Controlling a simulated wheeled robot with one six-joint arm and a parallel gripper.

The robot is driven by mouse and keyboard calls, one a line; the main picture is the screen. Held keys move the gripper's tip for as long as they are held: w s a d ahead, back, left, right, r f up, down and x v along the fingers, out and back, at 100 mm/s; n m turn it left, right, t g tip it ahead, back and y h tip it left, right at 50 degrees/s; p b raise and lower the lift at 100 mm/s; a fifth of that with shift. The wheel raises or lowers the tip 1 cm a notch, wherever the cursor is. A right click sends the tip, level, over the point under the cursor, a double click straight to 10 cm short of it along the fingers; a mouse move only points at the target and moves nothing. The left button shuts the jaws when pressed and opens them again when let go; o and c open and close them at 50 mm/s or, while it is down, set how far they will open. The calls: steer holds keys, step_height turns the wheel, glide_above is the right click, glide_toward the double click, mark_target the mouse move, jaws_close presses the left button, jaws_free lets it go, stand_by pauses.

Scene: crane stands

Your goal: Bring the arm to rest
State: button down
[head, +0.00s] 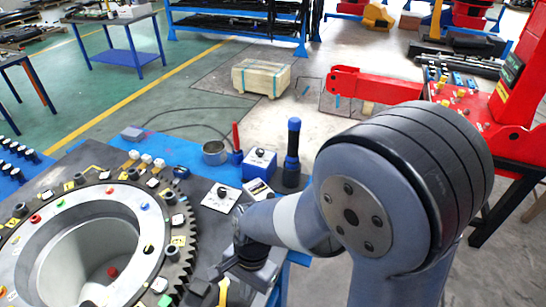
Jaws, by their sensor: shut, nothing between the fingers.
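My arm rises at the right of the head view and bends left over the table edge. Its large grey-blue joint with black bands hides part of the floor behind. My gripper (212,284) is low in the picture, just right of the big toothed ring (185,225), with dark parts and a yellow patch near it. It is shut and empty. Part of it is hard to make out against the dark parts there, so I cannot tell whether it touches anything.
Small coloured pieces sit on the ring. A metal cup (215,152), a blue box (259,163), a blue-topped dark cylinder (292,150) and a white plate (221,197) stand near my arm. A red crane (375,86) is at right. A wooden crate (261,77) lies on open floor.

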steer(key=shift+w+f+n, duration=0.15)
steer(key=shift+f+n, duration=0.05)
steer(key=shift+n, duration=0.3)
steer(key=shift+w+r+n, duration=0.1)
steer(key=shift+w+n, duration=0.15)
steer(key=shift+n, duration=0.25)
steer(key=shift+w+d+n+h, duration=0.4)
steer(key=shift+w+n, duration=0.15)
steer(key=shift+n, duration=0.35)
steer(key=shift+w+n, duration=0.55)
steer(key=shift+n, duration=0.35)
steer(key=shift+h, duration=0.3)
steer(key=w+b, duration=0.1)
steer(key=w, duration=0.3)
steer(key=shift+w+d+b, duration=0.15)
steer(key=shift+b, duration=0.25)
steer(key=shift+v, duration=2.3)
